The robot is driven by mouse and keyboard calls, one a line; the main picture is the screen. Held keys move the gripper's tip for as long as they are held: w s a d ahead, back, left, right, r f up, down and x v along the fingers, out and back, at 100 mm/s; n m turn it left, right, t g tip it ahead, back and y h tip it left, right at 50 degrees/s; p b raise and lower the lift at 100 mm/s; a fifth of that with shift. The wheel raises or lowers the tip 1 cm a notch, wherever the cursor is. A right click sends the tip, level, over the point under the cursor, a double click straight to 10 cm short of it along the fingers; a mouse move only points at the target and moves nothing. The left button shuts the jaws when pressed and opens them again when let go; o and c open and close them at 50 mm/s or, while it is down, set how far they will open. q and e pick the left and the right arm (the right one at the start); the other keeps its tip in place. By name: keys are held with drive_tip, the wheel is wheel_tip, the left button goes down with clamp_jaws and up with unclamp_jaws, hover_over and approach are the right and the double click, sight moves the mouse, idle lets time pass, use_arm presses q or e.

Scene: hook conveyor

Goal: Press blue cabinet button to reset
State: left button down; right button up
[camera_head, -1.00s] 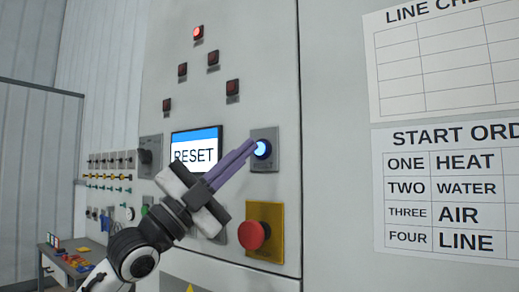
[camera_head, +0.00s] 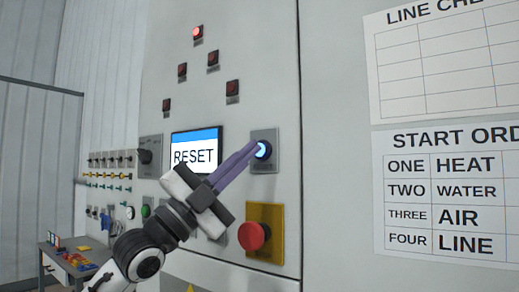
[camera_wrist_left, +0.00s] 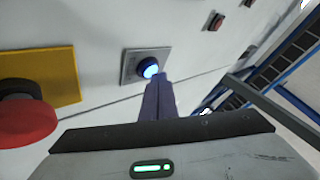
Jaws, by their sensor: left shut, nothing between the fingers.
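The blue button (camera_head: 263,150) glows on a grey square plate on the cabinet front. It also shows lit in the left wrist view (camera_wrist_left: 149,69). My left gripper (camera_head: 256,147) is shut and empty. Its purple fingers reach up and right, and their tips overlap the button's left edge. In the wrist view the fingertips (camera_wrist_left: 158,79) are right at the button's lower right edge; whether they touch it I cannot tell. The screen (camera_head: 195,148) left of the button reads RESET. My right gripper is not in view.
A red mushroom button (camera_head: 251,236) on a yellow plate sits just below the blue one. One indicator lamp (camera_head: 198,32) glows red above several dark ones. A START ORDER sheet (camera_head: 446,195) hangs at right. A small bench (camera_head: 70,262) stands at far left.

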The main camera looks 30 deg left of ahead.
use_arm(q)
drive_tip(key=shift+w+p, duration=0.4)
idle(0.5)
idle(0.3)
drive_tip(key=shift+s+b, duration=0.55)
drive_tip(key=shift+s, duration=0.25)
drive_tip(key=s+b, duration=0.3)
drive_tip(key=s, duration=0.2)
drive_tip(key=shift+a, duration=0.2)
drive_tip(key=shift+f, duration=0.1)
idle(0.5)
